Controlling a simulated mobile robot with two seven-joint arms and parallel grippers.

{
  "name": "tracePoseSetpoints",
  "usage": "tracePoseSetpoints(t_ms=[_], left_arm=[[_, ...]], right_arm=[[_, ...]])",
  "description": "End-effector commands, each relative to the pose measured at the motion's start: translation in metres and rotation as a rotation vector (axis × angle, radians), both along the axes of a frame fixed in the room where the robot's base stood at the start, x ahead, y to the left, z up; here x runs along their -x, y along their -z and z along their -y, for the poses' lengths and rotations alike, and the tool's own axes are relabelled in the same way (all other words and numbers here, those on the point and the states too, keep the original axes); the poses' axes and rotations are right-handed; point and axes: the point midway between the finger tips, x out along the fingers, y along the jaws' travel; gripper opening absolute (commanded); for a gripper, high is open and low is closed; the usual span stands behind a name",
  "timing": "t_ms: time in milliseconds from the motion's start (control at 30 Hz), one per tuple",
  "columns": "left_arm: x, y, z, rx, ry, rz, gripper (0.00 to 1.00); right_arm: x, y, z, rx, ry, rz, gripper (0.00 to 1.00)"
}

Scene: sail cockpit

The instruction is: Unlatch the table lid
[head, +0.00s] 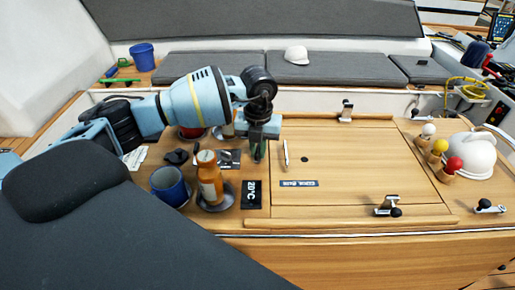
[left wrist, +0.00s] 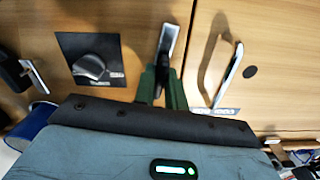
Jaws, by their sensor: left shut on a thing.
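The wooden table lid (head: 365,160) lies closed and flat in the middle of the head view, with a slim silver handle (head: 285,155) at its left. My left gripper (head: 258,152) points down at the lid's left edge. Other latches with black knobs sit at the lid's back edge (head: 346,108) and front edge (head: 387,208).
Left of the lid stand an orange bottle (head: 209,180) and a blue mug (head: 169,185); a dark dial panel (left wrist: 90,62) is close to the gripper. The lid top is mostly clear.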

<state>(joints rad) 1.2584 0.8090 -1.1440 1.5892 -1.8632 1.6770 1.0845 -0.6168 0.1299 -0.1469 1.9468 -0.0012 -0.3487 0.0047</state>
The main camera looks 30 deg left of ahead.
Motion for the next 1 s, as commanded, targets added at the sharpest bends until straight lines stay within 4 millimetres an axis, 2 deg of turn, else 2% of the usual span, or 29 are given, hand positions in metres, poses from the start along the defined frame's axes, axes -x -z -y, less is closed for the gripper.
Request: tracePoseSetpoints(t_ms=[400, 900, 933, 1000], left_arm=[[-0.0001, 0.0004, 0.0001, 0.0, -0.165, 0.0, 0.0], [-0.0003, 0.0002, -0.0001, 0.0, -0.183, 0.001, 0.0], [-0.0002, 0.0002, -0.0001, 0.0, -0.183, 0.001, 0.14], [-0.0002, 0.0002, -0.0001, 0.0, -0.183, 0.001, 0.23]], right_arm=[[-0.0012, -0.0014, -0.0006, -0.002, 0.001, 0.004, 0.36], [-0.0014, -0.0018, -0.0009, -0.003, 0.002, 0.003, 0.36], [-0.0014, -0.0018, -0.0009, -0.003, 0.002, 0.003, 0.36], [-0.0014, -0.0018, -0.001, -0.003, 0.002, 0.004, 0.36]])
